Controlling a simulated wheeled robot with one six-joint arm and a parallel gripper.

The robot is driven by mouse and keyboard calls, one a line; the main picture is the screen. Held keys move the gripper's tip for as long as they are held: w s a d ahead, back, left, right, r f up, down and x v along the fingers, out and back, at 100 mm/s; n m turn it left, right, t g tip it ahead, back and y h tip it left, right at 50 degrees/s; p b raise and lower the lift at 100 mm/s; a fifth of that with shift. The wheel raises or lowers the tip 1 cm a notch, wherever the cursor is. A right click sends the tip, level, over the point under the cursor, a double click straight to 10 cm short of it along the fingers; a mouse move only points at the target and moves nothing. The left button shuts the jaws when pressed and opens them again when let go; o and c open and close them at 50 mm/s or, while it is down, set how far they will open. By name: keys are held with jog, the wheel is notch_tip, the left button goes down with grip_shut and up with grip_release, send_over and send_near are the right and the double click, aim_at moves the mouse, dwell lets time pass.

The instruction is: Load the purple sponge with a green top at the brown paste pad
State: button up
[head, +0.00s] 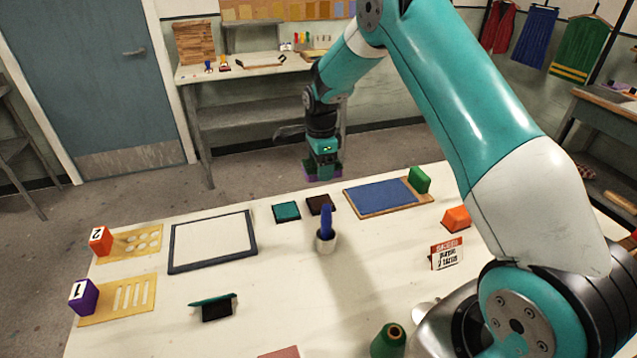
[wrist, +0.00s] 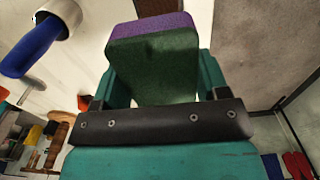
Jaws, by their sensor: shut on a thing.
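My gripper (head: 323,160) is shut on the sponge (head: 323,178), in the air at the table's far edge. In the wrist view the sponge's green top (wrist: 150,72) is between the teal fingers and its purple part (wrist: 150,27) faces away from the gripper. The brown paste pad (head: 321,204) is a small dark square near the table's far edge, just nearer than the sponge in the head view. In the wrist view a dark brown patch (wrist: 156,6), likely this pad, shows just beyond the purple part. The sponge appears apart from the pad.
A teal pad (head: 287,212) lies left of the brown one. A white cup with a blue brush (head: 326,238) stands in front. A blue panel (head: 381,195) with a green block (head: 419,179) lies right. A framed white sheet (head: 213,241) lies left.

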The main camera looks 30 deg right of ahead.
aim_at(321, 202)
jog(key=shift+f+b, duration=2.45)
jog(key=shift+f, duration=2.05)
jog(key=shift+f+b, duration=0.3)
jog(key=shift+f, duration=0.25)
jog(key=shift+r, duration=0.15)
jog(key=shift+r+p, duration=2.35)
jog(key=shift+r, duration=1.05)
